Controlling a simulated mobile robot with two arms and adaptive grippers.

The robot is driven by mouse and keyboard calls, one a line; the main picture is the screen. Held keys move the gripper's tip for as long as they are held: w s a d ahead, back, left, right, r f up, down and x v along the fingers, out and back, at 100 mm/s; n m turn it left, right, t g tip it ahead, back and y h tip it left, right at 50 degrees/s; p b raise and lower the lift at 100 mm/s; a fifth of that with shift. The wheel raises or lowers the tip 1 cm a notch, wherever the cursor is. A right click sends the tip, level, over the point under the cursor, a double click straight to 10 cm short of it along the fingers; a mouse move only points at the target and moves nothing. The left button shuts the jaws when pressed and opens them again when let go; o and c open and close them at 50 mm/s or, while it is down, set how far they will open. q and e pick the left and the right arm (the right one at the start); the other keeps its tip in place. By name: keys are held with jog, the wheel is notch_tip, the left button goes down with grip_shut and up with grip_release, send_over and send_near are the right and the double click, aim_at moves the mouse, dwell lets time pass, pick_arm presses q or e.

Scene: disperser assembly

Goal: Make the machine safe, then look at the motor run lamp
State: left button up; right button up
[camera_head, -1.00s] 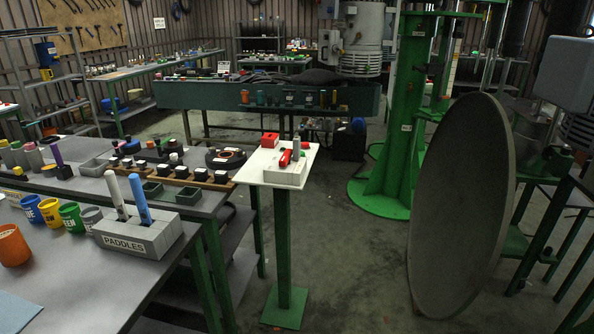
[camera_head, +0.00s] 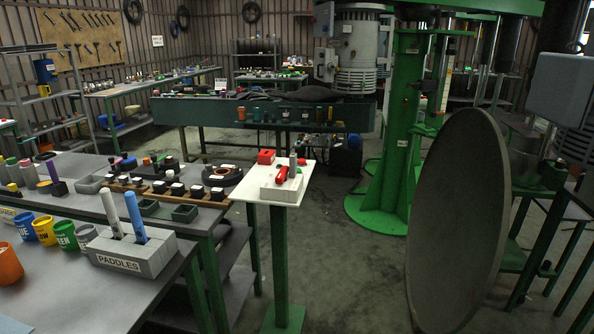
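A small white-topped stand (camera_head: 248,184) on a green post is at the centre. On it are a red block (camera_head: 266,157), a grey box (camera_head: 278,191) and a red lever-like part (camera_head: 282,175) beside a grey upright piece. The green machine column (camera_head: 398,130) stands to the right, with a grey ribbed motor-like housing (camera_head: 356,52) beside it at the top. I cannot make out a motor run lamp or any lamp's state at this size. Neither of my grippers shows in the head view.
A large grey disc (camera_head: 455,215) stands on edge at the right front. Workbenches fill the left, with a labelled paddles block (camera_head: 135,253) and coloured cups (camera_head: 44,230). Open floor (camera_head: 335,260) shows between stand and disc.

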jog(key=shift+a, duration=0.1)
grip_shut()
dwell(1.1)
